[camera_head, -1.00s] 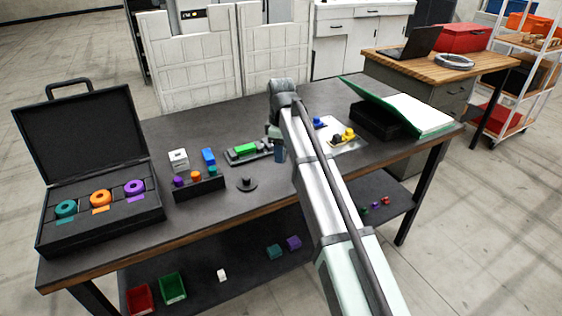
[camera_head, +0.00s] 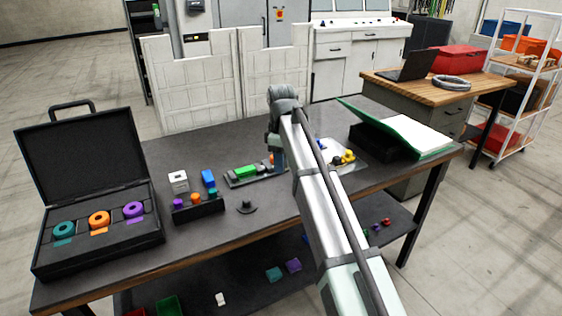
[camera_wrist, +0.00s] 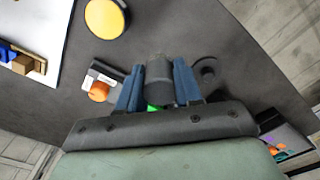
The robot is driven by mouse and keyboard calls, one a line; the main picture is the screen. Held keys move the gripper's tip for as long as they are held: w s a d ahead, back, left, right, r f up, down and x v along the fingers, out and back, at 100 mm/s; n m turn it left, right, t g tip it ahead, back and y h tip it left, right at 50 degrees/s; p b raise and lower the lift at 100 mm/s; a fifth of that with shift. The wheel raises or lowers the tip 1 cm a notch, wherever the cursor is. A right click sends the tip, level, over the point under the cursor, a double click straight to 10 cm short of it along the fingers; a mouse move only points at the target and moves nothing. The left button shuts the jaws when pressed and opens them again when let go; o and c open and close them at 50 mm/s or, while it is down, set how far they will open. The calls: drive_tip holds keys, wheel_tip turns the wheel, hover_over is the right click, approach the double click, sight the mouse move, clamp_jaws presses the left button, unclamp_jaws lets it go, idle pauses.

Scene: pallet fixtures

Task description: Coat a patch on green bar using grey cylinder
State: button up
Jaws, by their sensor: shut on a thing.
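The green bar (camera_head: 245,171) lies in a dark pallet fixture (camera_head: 233,184) at the middle of the table. In the wrist view only a small green piece (camera_wrist: 152,108) shows below the held part. My gripper (camera_wrist: 159,85) is shut on the grey cylinder (camera_wrist: 160,68), which sits between its two blue fingers. In the head view my gripper (camera_head: 278,158) is pointed down at the right end of the fixture. The cylinder is not clear there. I cannot tell whether it touches the bar.
An orange round part (camera_wrist: 98,92) lies beside my gripper. A black knobbed disc (camera_head: 246,207) stands in front of the fixture. A black block with coloured pegs (camera_head: 197,207) and an open case (camera_head: 150,232) are to the left. A yellow disc (camera_wrist: 105,18) is nearby.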

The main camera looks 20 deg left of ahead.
idle(0.4)
drive_tip(key=w+d, duration=0.5)
drive_tip(key=w, duration=0.2)
drive_tip(key=shift+w+d+f, duration=0.1)
drive_tip(key=shift+f, duration=1.3)
drive_tip(key=shift+w+d+f, duration=0.1)
drive_tip(key=shift+f, duration=1.25)
drive_tip(key=shift+s+f, duration=0.1)
drive_tip(key=shift+f, duration=0.45)
idle(0.3)
wheel_tip(320, 180, up, 7)
idle(1.1)
idle(0.5)
